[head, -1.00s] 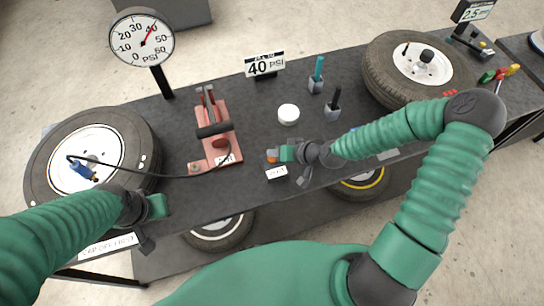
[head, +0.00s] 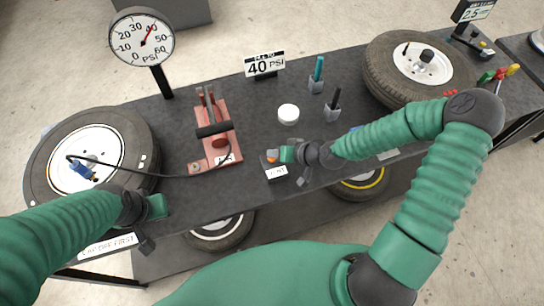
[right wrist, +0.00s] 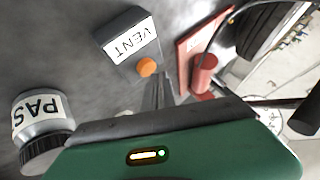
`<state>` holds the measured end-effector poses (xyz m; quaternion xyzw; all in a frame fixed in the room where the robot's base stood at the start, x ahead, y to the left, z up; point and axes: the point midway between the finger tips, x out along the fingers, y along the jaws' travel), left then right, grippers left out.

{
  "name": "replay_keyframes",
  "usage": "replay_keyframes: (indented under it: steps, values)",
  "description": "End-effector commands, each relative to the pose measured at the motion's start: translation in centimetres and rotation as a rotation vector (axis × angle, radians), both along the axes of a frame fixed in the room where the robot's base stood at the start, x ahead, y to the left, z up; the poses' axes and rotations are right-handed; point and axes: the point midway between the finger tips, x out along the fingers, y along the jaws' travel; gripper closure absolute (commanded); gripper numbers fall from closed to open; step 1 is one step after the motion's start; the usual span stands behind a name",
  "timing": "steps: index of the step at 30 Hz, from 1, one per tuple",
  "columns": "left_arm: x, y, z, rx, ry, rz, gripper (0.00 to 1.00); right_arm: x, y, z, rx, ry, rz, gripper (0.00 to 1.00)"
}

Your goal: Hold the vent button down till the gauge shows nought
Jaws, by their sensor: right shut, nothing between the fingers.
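The vent box shows its white VENT label (right wrist: 130,40) and an orange button (right wrist: 147,67) in the right wrist view. The button (head: 272,156) is also in the head view, near the front edge of the bench. My right gripper (head: 283,155) is shut and empty, its tips right beside the button. I cannot tell whether they touch it. The gauge (head: 142,40) stands at the back left, its red needle near 40 PSI. My left gripper (head: 157,207) is at the bench's front left, away from the button; its jaws are not clear.
A tyre (head: 140,130) lies at left with a blue chuck (head: 82,171) on it, its hose running to the red pump (head: 217,150). A 40 PSI sign (head: 264,65), a white round lid (head: 288,114) and pen holders stand behind the button. Another tyre (head: 385,75) is at right.

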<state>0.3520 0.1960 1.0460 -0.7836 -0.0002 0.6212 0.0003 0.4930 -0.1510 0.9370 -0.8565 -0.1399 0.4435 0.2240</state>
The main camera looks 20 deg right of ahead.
Motion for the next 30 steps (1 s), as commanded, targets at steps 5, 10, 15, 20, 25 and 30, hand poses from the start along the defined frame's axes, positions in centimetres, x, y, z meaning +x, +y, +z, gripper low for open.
replay_keyframes:
  steps: [5,10,15,20,25,30]
  values:
    - [0.01,0.00,-0.15,0.000,0.000,0.000,1.00,-0.03,0.04,-0.35,0.000,-0.001,-0.001,1.00]
    - [0.00,0.00,-0.14,0.000,0.000,0.000,1.00,-0.04,0.03,-0.34,0.000,0.000,0.000,1.00]
    - [0.00,0.00,-0.25,0.000,0.000,0.000,1.00,-0.04,0.04,-0.47,0.000,0.000,0.000,1.00]
    - [0.00,0.00,-0.38,0.000,0.000,0.000,1.00,-0.03,0.05,-0.67,0.000,0.000,0.000,1.00]
    - [0.00,0.00,-0.51,0.000,0.000,0.000,1.00,-0.03,0.05,-0.87,0.000,0.000,0.000,1.00]
    - [0.01,0.00,-0.65,0.000,0.000,0.000,1.00,-0.03,0.05,-1.09,0.000,0.000,0.000,1.00]
